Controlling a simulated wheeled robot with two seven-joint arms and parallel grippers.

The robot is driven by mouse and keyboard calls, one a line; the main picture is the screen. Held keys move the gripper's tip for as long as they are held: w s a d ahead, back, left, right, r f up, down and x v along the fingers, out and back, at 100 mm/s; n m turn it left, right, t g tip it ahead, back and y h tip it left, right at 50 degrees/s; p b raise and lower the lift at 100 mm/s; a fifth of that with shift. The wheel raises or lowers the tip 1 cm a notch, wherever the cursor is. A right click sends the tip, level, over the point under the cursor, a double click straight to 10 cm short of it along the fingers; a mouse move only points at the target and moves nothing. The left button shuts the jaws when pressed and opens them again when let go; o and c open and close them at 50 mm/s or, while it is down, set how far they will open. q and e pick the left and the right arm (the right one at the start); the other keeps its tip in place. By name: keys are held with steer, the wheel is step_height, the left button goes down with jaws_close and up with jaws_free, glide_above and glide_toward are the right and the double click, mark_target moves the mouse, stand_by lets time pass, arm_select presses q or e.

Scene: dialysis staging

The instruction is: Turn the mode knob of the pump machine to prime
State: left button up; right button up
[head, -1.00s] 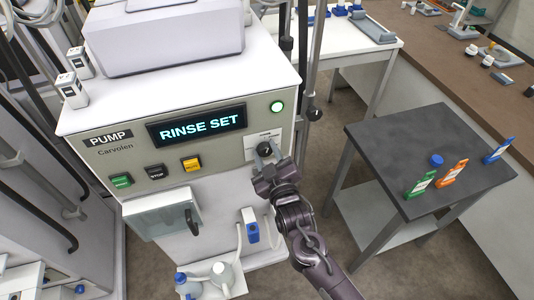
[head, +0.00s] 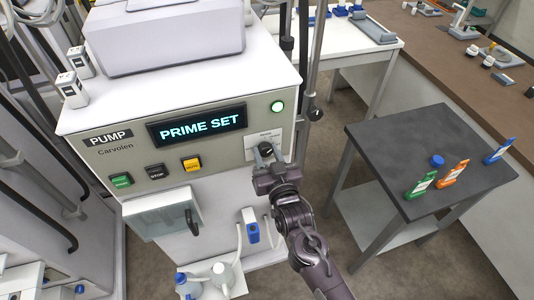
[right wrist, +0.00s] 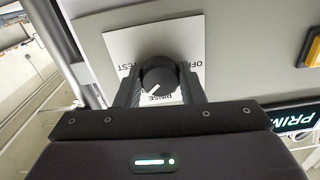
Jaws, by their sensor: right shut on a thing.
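The pump machine (head: 200,168) stands at the left in the head view. Its display (head: 198,127) reads PRIME SET and a round green light (head: 277,106) is lit. The black mode knob (right wrist: 159,76) sits on a white label plate (right wrist: 120,44) in the right wrist view, with OFF, TEST and RINSE partly readable. The knob's white mark points to the lower left there. My right gripper (right wrist: 158,90) is shut on the knob, one finger on each side; it also shows in the head view (head: 270,158). My left gripper is not in view.
Green (head: 121,180), black (head: 155,171) and yellow (head: 192,164) buttons sit left of the knob. A pole (head: 313,60) stands just right of the machine. A dark side table (head: 400,140) holds several small coloured items. Bottles (head: 222,275) stand below the panel.

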stand_by(0.3)
steer(key=o, duration=1)
steer(key=b+v, duration=0.2)
steer(key=v, duration=0.5)
steer(key=shift+s, duration=0.3)
steer(key=shift+d, duration=0.1)
